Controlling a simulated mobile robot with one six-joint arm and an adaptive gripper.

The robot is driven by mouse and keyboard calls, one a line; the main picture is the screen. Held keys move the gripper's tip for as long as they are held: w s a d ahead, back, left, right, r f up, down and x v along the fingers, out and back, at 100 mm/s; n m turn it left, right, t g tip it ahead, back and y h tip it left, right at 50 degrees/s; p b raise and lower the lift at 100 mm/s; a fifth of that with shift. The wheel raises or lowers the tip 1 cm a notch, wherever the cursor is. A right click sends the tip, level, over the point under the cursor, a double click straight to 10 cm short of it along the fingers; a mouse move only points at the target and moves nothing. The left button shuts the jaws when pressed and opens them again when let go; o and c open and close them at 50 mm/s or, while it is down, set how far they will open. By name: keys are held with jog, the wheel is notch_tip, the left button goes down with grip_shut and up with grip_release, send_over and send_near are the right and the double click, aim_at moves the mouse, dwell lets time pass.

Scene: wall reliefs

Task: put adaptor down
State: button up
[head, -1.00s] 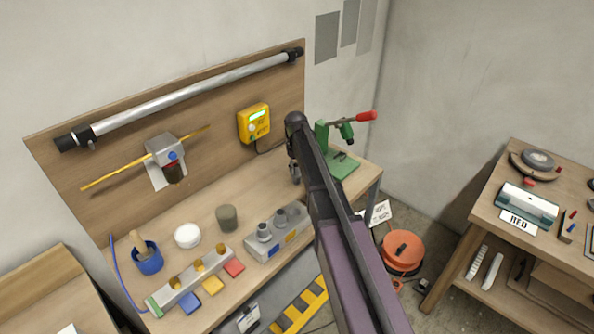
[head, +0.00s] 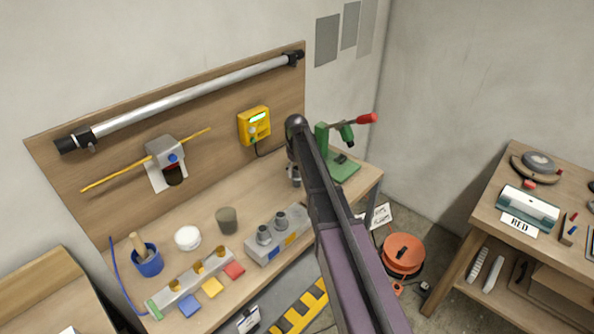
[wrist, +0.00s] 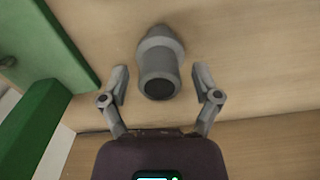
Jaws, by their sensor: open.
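A grey stepped adaptor (wrist: 160,52) is on the wooden bench top in the wrist view, its dark round end facing my camera. My gripper (wrist: 159,72) is open, with one finger on each side of the adaptor and a visible gap to both. In the head view my arm hides most of my gripper, and a small grey part (head: 295,176) shows beside it above the bench; I cannot tell if it is the adaptor or a finger.
A green clamp stand (head: 343,165) with a red handle is close to the right of my gripper; its green parts also show in the wrist view (wrist: 55,45). A grey block (head: 291,240) holding two similar grey pieces stands at the bench's front edge. A yellow meter (head: 254,125) hangs behind.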

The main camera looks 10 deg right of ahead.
jog(key=shift+r, duration=0.15)
notch_tip(320, 180, up, 12)
jog(key=p, duration=1.2)
jog(key=shift+s, duration=0.15)
dwell(0.6)
jog(key=s+m, duration=0.5)
jog(key=s, duration=2.4)
jog(key=shift+d, duration=0.2)
